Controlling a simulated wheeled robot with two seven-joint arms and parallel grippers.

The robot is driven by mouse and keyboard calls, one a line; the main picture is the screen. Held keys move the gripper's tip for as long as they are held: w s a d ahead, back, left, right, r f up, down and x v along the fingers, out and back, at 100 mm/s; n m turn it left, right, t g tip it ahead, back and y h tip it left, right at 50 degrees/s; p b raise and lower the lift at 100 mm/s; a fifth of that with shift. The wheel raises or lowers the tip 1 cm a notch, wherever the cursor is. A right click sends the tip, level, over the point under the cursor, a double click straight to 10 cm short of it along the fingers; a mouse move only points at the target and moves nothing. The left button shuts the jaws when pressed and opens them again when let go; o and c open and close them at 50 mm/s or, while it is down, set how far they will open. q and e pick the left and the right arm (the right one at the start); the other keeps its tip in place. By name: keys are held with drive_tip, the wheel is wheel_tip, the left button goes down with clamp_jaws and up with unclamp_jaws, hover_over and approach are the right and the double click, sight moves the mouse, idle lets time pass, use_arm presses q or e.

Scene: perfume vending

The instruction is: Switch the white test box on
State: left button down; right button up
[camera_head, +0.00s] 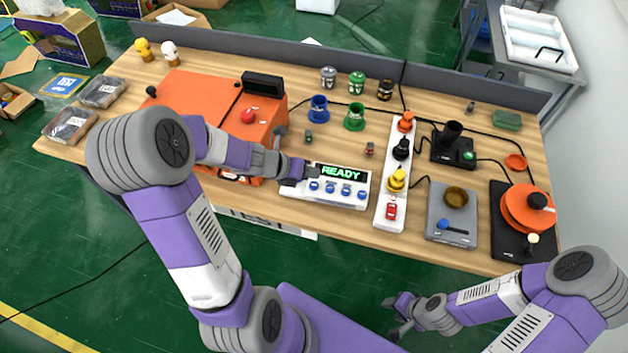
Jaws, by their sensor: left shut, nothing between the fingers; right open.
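The white test box (341,199) sits near the front edge of the wooden table, with a row of blue knobs on its face. Its dark display (343,172) is lit and reads "READY" in green. My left gripper (309,172) is shut and empty at the box's upper left corner, just left of the display. It covers that corner, so I cannot tell whether it touches the box or what lies beneath. My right gripper (392,316) is open and empty, low in front of the table over the green floor.
An orange machine (195,95) stands left of the box, behind my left arm. A white power strip (392,211) with coloured plugs and a red switch lies just right of it. Blue (319,108) and green (354,116) cups stand behind. A grey scale (437,222) is further right.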

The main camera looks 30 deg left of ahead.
use_arm(q)
drive_tip(key=shift+r+p, duration=1.1)
drive_tip(key=shift+r, duration=0.4)
drive_tip(key=shift+f, duration=0.1)
